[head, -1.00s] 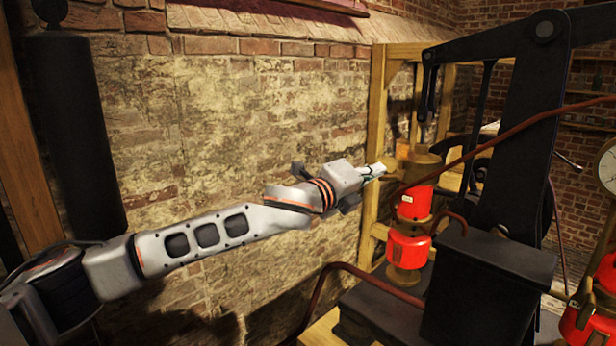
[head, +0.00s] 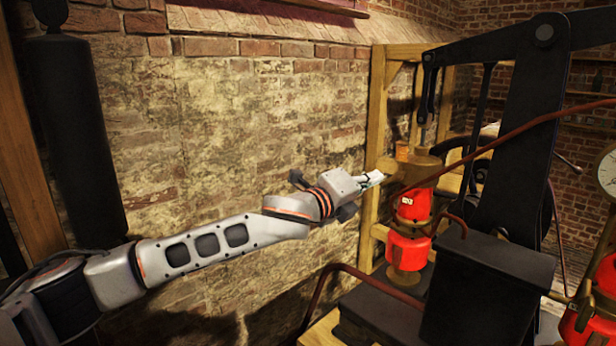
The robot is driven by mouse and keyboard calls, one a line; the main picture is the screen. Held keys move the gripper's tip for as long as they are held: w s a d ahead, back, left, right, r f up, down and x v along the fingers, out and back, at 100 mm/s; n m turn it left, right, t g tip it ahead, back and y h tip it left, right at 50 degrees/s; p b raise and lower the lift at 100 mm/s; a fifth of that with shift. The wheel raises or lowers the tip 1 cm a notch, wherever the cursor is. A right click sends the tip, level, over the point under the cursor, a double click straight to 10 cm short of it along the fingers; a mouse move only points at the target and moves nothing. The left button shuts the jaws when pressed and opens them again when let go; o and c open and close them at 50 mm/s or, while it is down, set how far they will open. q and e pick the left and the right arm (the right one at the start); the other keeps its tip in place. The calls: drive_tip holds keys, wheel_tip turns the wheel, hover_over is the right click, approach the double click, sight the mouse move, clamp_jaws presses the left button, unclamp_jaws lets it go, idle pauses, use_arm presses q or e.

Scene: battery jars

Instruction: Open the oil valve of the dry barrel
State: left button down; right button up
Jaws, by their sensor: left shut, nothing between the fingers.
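A brass barrel (head: 424,172) with two red bands (head: 411,206) stands right of centre in the head view. A small brass cup (head: 402,150) and a short brass stub (head: 387,167) sit at its upper left. I cannot tell which part is the oil valve, nor whether this barrel is the dry one. My left gripper (head: 376,178) reaches in from the left, shut and empty, with its tips close to the stub and just below it. I cannot tell whether they touch. My right gripper is not in view.
A black machine frame (head: 520,130) and a black box (head: 487,283) stand right of the barrel. A wooden post (head: 376,100) rises behind the gripper, before the brick wall (head: 240,110). Dark red pipes (head: 520,125) cross the right side. Another red and brass barrel (head: 590,325) shows at the lower right.

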use_arm(q)
drive_tip(key=shift+w+a, duration=0.1)
drive_tip(key=shift+w, duration=0.05)
drive_tip(key=v, duration=0.6)
drive_tip(key=shift+a, duration=0.2)
idle(0.4)
drive_tip(key=shift+w+r, duration=0.1)
drive_tip(key=shift+r, duration=0.05)
